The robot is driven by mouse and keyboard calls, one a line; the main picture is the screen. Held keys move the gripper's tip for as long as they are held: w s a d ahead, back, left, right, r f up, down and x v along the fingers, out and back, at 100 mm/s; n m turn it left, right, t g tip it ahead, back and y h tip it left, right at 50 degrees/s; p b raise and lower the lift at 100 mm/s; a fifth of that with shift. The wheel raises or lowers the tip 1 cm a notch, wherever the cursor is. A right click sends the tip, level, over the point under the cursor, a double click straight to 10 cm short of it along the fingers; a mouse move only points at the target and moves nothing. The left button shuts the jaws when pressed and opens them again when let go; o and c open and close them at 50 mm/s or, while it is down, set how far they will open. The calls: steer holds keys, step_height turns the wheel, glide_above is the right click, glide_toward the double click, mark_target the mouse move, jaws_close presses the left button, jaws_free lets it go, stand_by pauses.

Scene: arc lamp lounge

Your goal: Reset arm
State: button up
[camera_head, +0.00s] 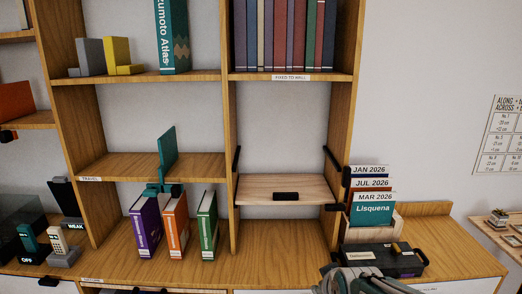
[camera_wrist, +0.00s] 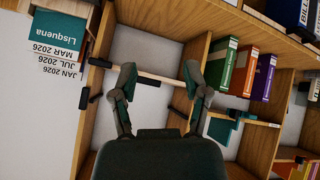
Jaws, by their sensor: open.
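My gripper (camera_wrist: 160,74) is open and empty in the wrist view, its two dark fingers spread apart with nothing between them. That view shows the room upside down. Beyond the fingers is the light wooden flap (camera_wrist: 145,77) of a bookcase compartment, apart from the fingers as far as I can tell. In the head view this flap (camera_head: 285,189) is lowered level, with a black handle and black side stays. Grey parts of my arm (camera_head: 367,281) show at the bottom edge there; the fingertips cannot be made out.
A black case (camera_head: 378,261) lies on the low cabinet right beside my arm. Behind it stands a wooden holder with dated cards (camera_head: 370,198). Purple (camera_head: 146,224), orange (camera_head: 176,224) and green (camera_head: 208,224) binders stand left. The compartment above the flap is empty.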

steer(key=s+r+m+g, duration=0.1)
steer(key=s+r+m, duration=0.1)
steer(key=s, duration=0.7)
steer(key=s+d+r+m+g, duration=0.1)
steer(key=s+r+m+g, duration=0.1)
steer(key=s, duration=0.7)
steer(key=shift+r+m, duration=0.3)
steer(key=shift+r, duration=0.15)
steer(key=shift+s, duration=0.1)
